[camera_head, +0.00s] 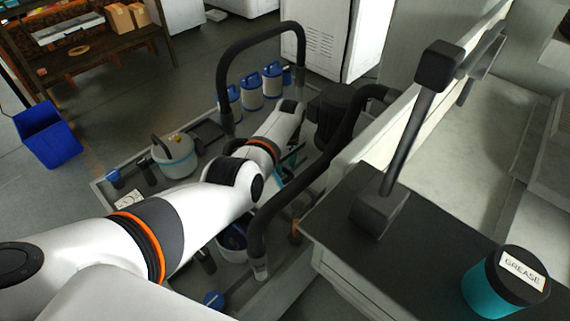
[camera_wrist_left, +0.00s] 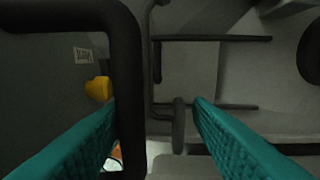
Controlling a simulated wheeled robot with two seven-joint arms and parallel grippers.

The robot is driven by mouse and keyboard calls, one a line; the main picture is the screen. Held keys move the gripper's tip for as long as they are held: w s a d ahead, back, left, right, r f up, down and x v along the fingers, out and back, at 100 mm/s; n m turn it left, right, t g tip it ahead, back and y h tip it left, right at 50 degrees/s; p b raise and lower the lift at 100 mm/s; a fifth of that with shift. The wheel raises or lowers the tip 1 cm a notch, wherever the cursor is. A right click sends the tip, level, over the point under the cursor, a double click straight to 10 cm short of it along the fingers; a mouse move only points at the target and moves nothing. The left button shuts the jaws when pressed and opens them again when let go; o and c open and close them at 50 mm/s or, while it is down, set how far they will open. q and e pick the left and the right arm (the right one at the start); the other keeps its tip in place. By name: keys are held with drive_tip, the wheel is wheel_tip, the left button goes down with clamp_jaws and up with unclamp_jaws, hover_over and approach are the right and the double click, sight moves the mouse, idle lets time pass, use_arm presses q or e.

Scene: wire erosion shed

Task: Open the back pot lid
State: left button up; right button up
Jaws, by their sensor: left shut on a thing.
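My left gripper (camera_head: 290,165) reaches into the grey tray at the middle of the head view, its teal fingers partly hidden by my arm and a black tube. In the left wrist view, its two teal fingers (camera_wrist_left: 155,115) stand apart with a dark piece (camera_wrist_left: 178,125) between them. I cannot tell for sure whether that piece belongs to a lid. A dark, round-topped pot-like vessel (camera_head: 335,105) stands just beyond the gripper. A pale grey pot (camera_head: 175,157) with a lid and handle stands left of my arm. My right gripper is out of view.
A thick black tube (camera_head: 268,210) bends close by the gripper and shows in the wrist view (camera_wrist_left: 128,80). Another black tube (camera_head: 225,75) arches behind. Blue-topped white containers (camera_head: 272,80) stand at the back. A teal grease tub (camera_head: 505,283) sits on the right counter.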

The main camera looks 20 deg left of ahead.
use_arm(q)
drive_tip(key=shift+w+r, duration=0.4)
wheel_tip(320, 180, up, 11)
drive_tip(key=p, duration=0.1)
drive_tip(key=shift+d, duration=0.15)
idle(0.5)
